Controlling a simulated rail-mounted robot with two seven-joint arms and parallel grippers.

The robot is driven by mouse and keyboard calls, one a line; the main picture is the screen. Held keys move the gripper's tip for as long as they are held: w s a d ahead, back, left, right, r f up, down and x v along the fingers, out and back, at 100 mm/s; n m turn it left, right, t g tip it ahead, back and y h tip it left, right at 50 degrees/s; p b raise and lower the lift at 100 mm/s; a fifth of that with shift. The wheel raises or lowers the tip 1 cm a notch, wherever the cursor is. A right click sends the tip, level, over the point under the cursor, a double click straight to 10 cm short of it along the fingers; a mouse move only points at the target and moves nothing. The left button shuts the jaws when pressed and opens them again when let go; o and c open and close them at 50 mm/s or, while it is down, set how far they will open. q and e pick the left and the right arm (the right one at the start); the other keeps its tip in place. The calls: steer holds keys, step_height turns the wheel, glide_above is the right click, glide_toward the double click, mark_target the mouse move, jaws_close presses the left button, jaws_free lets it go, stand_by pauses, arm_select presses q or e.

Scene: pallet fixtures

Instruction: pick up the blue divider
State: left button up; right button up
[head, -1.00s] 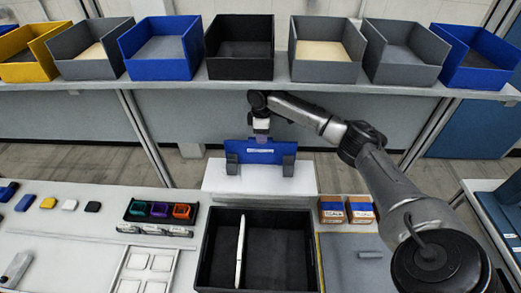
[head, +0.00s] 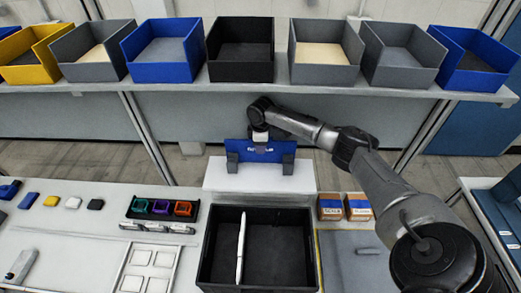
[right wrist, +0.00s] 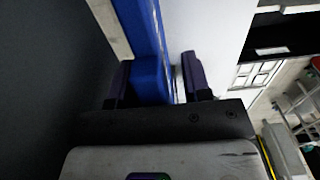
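The blue divider (head: 285,147) is a thin upright panel with a white label. It stands between two grey holders on a white block at the back of the table. My right gripper (head: 259,148) is over the middle of its top edge, fingers pointing down. In the right wrist view the right gripper (right wrist: 160,84) has its dark fingers on either side of the blue divider (right wrist: 150,78). A narrow gap shows between the divider and the right-hand finger; contact at the other finger is unclear. My left gripper is not in view.
A black tray (head: 205,250) with a white stick inside stands in front of the white block (head: 215,175). Two small cardboard boxes (head: 331,207) (head: 359,207) are to its right. A shelf of bins (head: 240,65) runs above and behind.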

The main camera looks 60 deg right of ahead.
jaws_close()
steer(key=shift+r, duration=0.2)
stand_by(0.3)
